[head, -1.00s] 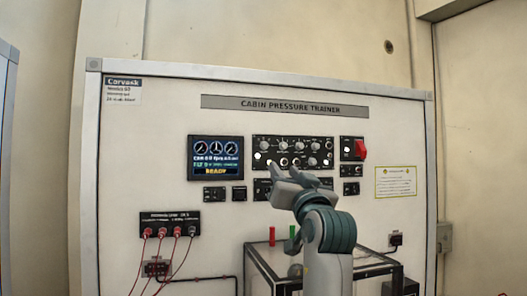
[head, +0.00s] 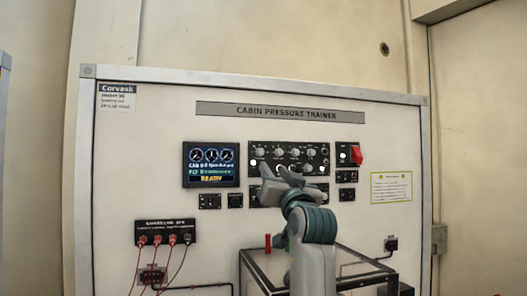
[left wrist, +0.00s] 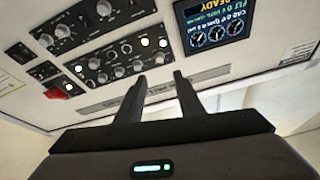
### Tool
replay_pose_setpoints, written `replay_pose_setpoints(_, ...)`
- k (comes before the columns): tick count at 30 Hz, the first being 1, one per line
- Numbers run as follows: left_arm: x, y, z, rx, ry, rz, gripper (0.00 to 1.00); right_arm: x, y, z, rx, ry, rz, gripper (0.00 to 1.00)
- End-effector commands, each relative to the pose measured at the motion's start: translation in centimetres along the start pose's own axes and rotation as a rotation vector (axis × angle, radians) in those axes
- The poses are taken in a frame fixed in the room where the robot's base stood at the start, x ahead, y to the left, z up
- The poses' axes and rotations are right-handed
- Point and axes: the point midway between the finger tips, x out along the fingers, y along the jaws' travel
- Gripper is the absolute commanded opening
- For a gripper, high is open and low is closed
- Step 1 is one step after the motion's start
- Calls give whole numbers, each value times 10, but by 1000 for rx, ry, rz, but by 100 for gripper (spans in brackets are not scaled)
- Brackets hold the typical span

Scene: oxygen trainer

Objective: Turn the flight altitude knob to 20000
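The black control panel (head: 288,146) with rows of round knobs is on the upright trainer board, under the "CABIN PRESSURE TRAINER" sign (head: 290,111). It also shows in the left wrist view (left wrist: 109,62), where the picture is upside down. The labels are too small to tell which knob is the flight altitude one. My left gripper (head: 273,169) is in front of the panel's lower left edge and covers part of it. In the left wrist view its two fingers (left wrist: 158,90) stand apart with nothing between them. My right gripper is not in view.
A display (head: 211,165) reading READY is left of the panel. A red switch (head: 356,154) is to its right. Red cables hang from a socket box (head: 166,231) at lower left. A clear-walled case (head: 350,266) with a red post (head: 267,242) stands below.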

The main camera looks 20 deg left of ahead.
Motion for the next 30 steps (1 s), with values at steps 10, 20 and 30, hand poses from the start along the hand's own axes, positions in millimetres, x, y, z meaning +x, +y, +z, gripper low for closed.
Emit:
replay_pose_setpoints(10,66,-1,-5,1,-2,0,34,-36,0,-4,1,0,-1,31)
replay_pose_setpoints(20,114,0,-3,1,0,1,34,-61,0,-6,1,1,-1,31)
replay_pose_setpoints(30,126,0,0,0,1,1,34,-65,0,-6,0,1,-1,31)
